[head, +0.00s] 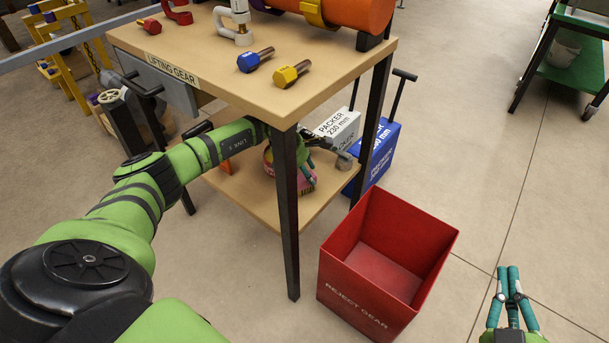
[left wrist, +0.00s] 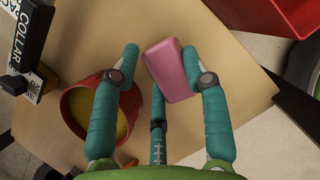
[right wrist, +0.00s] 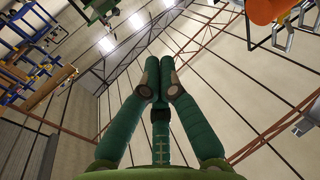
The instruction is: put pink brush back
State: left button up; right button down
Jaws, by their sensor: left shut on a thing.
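The pink brush (left wrist: 172,70) shows in the left wrist view as a pink block between the fingertips of my left gripper (left wrist: 160,62). That gripper is shut on it, above the wooden lower shelf (left wrist: 60,60) of the table. A red pot with a yellow inside (left wrist: 68,112) stands on the shelf beside the left finger. In the head view my left gripper (head: 308,165) is under the tabletop, partly hidden by the table leg. My right gripper (head: 508,283) is shut and empty, away from the table; its fingers touch in the right wrist view (right wrist: 159,75).
A white packer box (head: 338,124) and a blue case (head: 378,152) are by the shelf's right side. A red reject bin (head: 342,275) stands in front. The tabletop (head: 195,50) holds blue and yellow bolts and clamps.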

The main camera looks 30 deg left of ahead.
pick_arm(q)
jog(key=shift+f, duration=0.35)
jog(key=o, duration=1.4)
pick_arm(e)
jog(key=shift+s+a+r+t+y, duration=0.15)
jog(key=shift+r+t, duration=0.1)
jog(key=shift+r, duration=0.2)
jog(key=shift+w+a+r+t+y, duration=0.15)
jog(key=shift+r+t, duration=0.1)
jog(key=shift+r, duration=0.15)
jog(key=shift+s, duration=0.1)
